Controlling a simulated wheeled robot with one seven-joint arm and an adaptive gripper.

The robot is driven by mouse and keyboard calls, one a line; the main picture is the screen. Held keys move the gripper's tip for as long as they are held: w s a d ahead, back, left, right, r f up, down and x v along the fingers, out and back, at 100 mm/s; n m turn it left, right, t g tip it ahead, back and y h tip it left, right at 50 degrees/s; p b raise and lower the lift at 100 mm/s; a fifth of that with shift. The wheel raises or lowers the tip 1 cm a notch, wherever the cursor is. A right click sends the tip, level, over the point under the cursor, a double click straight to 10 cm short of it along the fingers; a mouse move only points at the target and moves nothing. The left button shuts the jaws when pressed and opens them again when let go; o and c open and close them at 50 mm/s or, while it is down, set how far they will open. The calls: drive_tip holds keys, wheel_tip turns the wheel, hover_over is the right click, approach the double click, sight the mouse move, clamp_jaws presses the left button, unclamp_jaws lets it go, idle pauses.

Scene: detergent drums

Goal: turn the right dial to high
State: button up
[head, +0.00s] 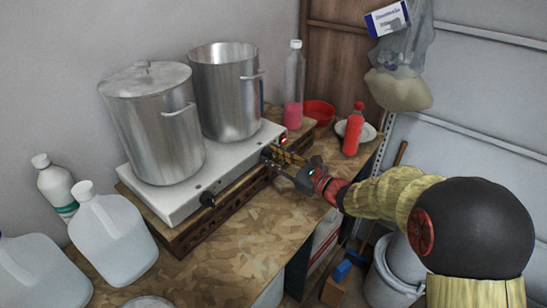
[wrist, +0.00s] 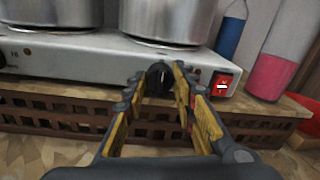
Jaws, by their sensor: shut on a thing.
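The hotplate (head: 168,203) is a white metal unit with two burners and black dials on its front face; it also shows in the wrist view (wrist: 85,52). The right dial (wrist: 160,74) is black, with a pale mark on its face that is too small to read as a setting. My gripper (wrist: 168,72) has its yellow-padded fingers on either side of this dial, shut on it. In the head view my gripper (head: 274,154) reaches the front face from the right and mostly hides the right dial. The left dial (head: 207,199) is free.
A lidded pot (head: 155,125) and an open pot (head: 228,95) stand on the hotplate. A red rocker switch (wrist: 222,84) is close right of my fingers. A slatted wooden base (wrist: 60,112) lies under the hotplate. A pink-filled bottle (head: 293,90) stands behind. The front worktop (head: 245,245) is clear.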

drive_tip(key=m+p, duration=0.1)
drive_tip(key=p, duration=0.1)
drive_tip(key=m+p, duration=0.1)
drive_tip(key=shift+r+m+p, duration=0.25)
drive_tip(key=shift+m+p, duration=0.05)
drive_tip(key=shift+p, duration=0.1)
drive_tip(key=m+p, duration=0.5)
drive_tip(key=p, duration=0.1)
drive_tip(key=m+p, duration=0.5)
drive_tip(key=p, duration=0.2)
drive_tip(key=shift+w+d+f+m+g, duration=0.1)
drive_tip(key=shift+w+f+m+g, duration=0.05)
drive_tip(key=shift+m+g, duration=0.2)
drive_tip(key=o, duration=1.2)
drive_tip(key=shift+f, duration=0.1)
drive_tip(key=shift+c, duration=0.2)
